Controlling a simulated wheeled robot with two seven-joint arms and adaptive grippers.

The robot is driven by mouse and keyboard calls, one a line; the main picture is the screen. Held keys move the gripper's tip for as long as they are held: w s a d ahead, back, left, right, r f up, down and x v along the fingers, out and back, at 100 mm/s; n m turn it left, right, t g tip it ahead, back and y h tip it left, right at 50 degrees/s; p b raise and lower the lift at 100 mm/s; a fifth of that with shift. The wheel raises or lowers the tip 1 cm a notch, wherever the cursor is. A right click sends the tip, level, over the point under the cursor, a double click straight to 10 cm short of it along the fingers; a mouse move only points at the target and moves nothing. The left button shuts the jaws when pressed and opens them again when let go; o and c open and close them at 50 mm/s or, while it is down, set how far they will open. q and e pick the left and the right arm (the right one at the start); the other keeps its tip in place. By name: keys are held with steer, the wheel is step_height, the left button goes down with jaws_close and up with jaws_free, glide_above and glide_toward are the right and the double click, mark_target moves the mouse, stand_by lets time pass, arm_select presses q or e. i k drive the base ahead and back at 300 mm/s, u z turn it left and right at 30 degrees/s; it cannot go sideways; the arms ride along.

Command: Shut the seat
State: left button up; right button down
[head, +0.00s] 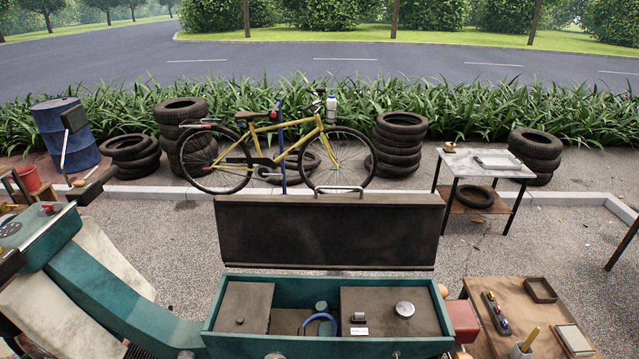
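The seat (325,232) is a long dark brown panel with a metal loop handle along its top edge. It stands raised, nearly upright, at the back of the teal box (222,328) of the cart. The box is open at the top. Inside are two brown covered sections with a recess between them, where a blue curved piece (320,320) shows. A round silver cap (404,309) sits on the right section. Neither of my grippers shows in the head view.
The cart's teal frame and handlebar (95,186) are at the left. A low wooden table (510,300) with small items stands at the right of the box. Behind are a yellow bicycle (270,132), stacked tyres (398,145) and a workbench (490,165). Open gravel lies behind the seat.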

mark_target(361, 230)
steer(key=z, duration=1.4)
steer(key=k, duration=1.3)
steer(key=u, duration=1.9)
steer(key=i, duration=0.5)
